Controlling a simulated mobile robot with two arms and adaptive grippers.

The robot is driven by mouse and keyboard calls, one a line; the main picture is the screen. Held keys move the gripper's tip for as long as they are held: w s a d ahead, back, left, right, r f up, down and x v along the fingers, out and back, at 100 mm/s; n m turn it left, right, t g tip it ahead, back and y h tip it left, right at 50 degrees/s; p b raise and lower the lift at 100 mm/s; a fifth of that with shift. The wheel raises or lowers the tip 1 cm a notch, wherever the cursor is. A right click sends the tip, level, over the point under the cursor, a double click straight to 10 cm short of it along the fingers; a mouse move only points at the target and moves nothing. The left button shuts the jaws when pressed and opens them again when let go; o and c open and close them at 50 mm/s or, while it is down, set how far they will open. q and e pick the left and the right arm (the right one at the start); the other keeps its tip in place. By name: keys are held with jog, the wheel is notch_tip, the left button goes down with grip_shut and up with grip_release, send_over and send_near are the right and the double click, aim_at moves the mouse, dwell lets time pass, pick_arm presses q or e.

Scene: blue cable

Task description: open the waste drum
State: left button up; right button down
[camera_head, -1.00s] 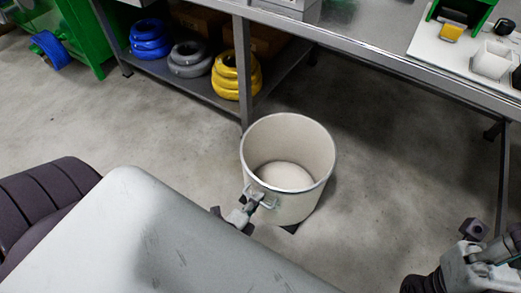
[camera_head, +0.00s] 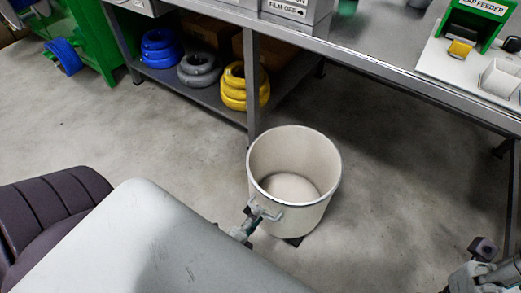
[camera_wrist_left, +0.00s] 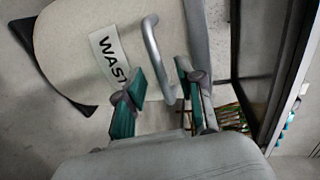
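The waste drum (camera_head: 310,215) is a cream, round bin standing on the floor below the bench. Its top is uncovered, and I see its inside walls and bottom. A metal handle (camera_head: 266,210) sticks out from its near left side. In the left wrist view the label on the drum (camera_wrist_left: 75,40) starts with "WAST", and the handle (camera_wrist_left: 155,55) is a bent grey bar. My left gripper (camera_wrist_left: 158,65) is open, its green-padded fingers apart with the handle between them; contact is not clear. My right gripper (camera_head: 483,249) shows only partly at the lower right.
A metal bench (camera_head: 390,75) stands behind the drum, with a leg close to it. Blue, grey and yellow coils (camera_head: 245,85) lie on its lower shelf. A green feeder (camera_head: 482,18) is on the bench. Floor left of the drum (camera_head: 120,130) is clear.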

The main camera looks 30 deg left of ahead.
pick_arm(q)
jog(key=v, duration=0.9)
jog(key=shift+s, duration=0.25)
